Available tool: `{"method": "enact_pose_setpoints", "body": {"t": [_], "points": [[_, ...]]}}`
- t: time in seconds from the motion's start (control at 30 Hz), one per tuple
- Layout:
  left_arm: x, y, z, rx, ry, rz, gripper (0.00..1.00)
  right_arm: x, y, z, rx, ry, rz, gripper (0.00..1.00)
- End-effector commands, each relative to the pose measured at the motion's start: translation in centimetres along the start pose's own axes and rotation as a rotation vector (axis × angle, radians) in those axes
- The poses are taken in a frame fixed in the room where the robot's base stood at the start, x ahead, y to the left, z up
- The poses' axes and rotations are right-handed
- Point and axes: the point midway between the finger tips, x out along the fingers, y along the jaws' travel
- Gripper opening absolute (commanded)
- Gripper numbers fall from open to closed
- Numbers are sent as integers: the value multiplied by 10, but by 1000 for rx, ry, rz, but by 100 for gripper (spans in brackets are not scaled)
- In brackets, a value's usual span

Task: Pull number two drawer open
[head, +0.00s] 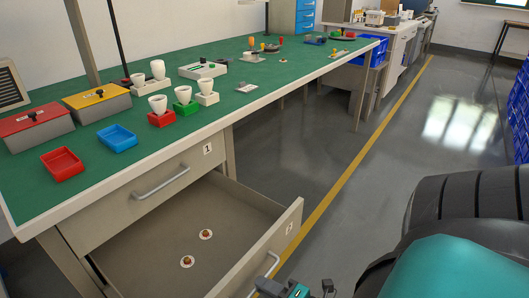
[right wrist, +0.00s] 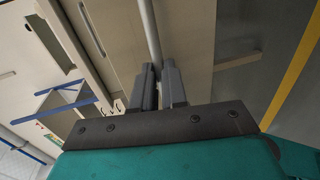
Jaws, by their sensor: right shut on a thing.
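The number two drawer (head: 225,215) hangs below the bench and is pulled well out, with its inside showing. Its front (head: 288,232) carries a label marked 2 and a grey bar handle (head: 268,268). My right gripper (right wrist: 158,85) is shut on that handle (right wrist: 150,35), with the bar running between the two fingers. In the head view only part of the right gripper (head: 283,290) shows at the bottom edge. My left gripper is in neither view.
Two small round pieces on white discs (head: 187,262) lie in the drawer. The number one drawer (head: 160,185) above is shut. The green bench top (head: 200,125) holds red, blue and green trays, white cups and two lidded boxes. Open floor (head: 400,130) lies to the right.

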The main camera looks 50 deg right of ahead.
Motion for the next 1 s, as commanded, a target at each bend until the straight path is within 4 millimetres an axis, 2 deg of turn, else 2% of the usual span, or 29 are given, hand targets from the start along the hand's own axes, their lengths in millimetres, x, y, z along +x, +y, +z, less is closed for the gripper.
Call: {"method": "enact_pose_setpoints", "body": {"t": [0.1,0.13,0.4,0.63,0.73,0.87,1.0], "points": [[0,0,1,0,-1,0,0,0,0,0,0,0,0,0],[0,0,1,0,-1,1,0,0,0,0,0,0,0,13],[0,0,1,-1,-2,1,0,0,0,0,0,0,0,38],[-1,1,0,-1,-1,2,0,0,0,0,0,0,0,38],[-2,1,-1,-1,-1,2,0,-7,0,0,1,0,-2,38],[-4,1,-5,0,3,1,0,-28,1,0,0,-1,-5,38],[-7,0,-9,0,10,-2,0,-60,1,0,2,-1,-6,38]]}}
